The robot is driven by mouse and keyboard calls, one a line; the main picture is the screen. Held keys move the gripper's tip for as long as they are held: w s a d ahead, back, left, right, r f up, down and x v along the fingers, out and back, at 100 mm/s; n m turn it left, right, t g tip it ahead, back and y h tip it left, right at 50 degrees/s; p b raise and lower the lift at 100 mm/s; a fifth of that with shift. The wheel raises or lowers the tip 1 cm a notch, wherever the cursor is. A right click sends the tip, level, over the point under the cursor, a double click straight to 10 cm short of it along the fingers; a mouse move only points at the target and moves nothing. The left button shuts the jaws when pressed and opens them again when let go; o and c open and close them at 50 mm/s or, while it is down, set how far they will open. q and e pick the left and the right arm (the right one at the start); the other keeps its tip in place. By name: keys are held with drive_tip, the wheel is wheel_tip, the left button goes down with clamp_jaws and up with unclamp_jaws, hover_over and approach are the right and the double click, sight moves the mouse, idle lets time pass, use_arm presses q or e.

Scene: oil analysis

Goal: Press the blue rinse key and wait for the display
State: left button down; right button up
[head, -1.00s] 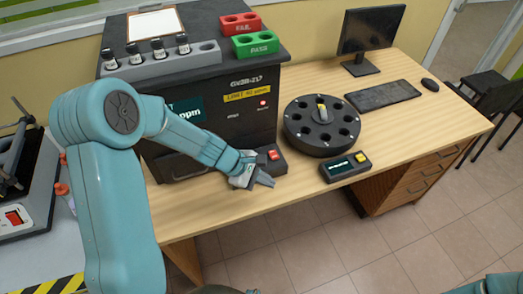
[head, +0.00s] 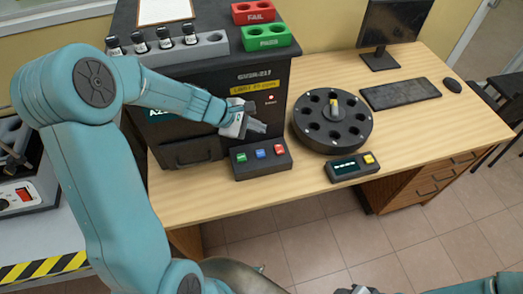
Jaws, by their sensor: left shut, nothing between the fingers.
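The blue key (head: 261,154) sits between a green key (head: 241,157) and a red key (head: 279,149) on a small dark key box (head: 262,171) at the front of the desk. My left gripper (head: 262,128) is shut and empty, above and behind the key box, apart from the keys. The black analyser (head: 190,150) stands behind it. Its teal display (head: 158,115) is mostly hidden by my left arm, with only a few characters showing.
A black round carousel (head: 332,122) and a small box with a yellow button (head: 352,167) stand to the right. Red FAIL (head: 254,13) and green PASS (head: 267,38) racks and a grey vial rack (head: 205,48) sit on the analyser. Bare desk lies right of the key box.

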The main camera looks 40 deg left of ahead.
use_arm(q)
drive_tip(key=shift+f, duration=0.15)
drive_tip(key=b, duration=0.7)
hover_over(258, 154)
wheel_tip(258, 154, down, 8)
drive_tip(key=shift+s+f, duration=0.1)
drive_tip(key=shift+f+b, duration=0.25)
drive_tip(key=shift+b, duration=0.3)
idle(1.2)
drive_tip(key=shift+f+b, duration=0.4)
drive_tip(key=shift+b, duration=0.1)
drive_tip(key=shift+f+b, duration=0.5)
drive_tip(key=shift+b, duration=0.05)
idle(0.6)
drive_tip(key=shift+r, duration=0.1)
drive_tip(key=shift+r+p, duration=0.75)
drive_tip(key=shift+r, duration=0.1)
